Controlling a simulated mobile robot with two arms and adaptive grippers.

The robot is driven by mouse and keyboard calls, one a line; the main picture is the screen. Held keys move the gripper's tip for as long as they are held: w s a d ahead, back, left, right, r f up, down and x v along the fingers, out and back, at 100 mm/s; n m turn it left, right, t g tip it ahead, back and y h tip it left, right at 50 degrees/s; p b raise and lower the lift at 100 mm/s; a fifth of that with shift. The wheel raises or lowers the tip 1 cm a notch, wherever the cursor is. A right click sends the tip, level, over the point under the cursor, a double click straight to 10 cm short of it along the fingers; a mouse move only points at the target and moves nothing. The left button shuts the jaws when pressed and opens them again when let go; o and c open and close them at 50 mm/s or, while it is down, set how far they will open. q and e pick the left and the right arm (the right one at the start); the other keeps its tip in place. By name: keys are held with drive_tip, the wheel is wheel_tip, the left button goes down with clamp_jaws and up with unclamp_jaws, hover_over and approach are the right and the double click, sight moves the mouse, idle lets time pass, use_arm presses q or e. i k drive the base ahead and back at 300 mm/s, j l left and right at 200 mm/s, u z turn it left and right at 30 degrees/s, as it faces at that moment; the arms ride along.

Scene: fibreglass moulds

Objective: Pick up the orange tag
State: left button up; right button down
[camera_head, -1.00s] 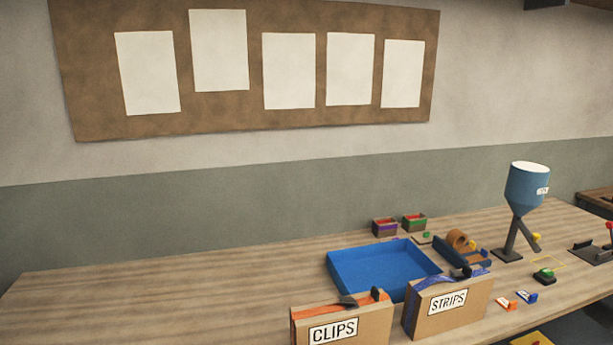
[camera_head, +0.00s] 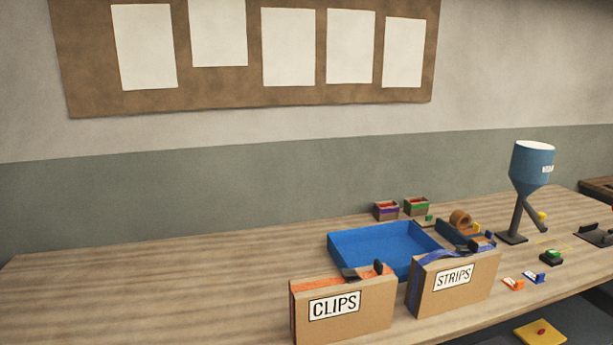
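A small orange tag (camera_head: 513,284) with a white face lies on the wooden table (camera_head: 130,285) near its front edge, to the right of the STRIPS box (camera_head: 452,284). A similar blue tag (camera_head: 534,278) lies just right of it. Neither of my grippers shows in the head view.
A CLIPS box (camera_head: 345,306) stands left of the STRIPS box, with a blue tray (camera_head: 375,249) behind. A tape dispenser (camera_head: 462,225), two small bins (camera_head: 386,210), a green button (camera_head: 551,257) and a blue hopper (camera_head: 531,165) stand around. The table's left side is clear.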

sight(515, 285)
drive_tip(key=z, duration=1.25)
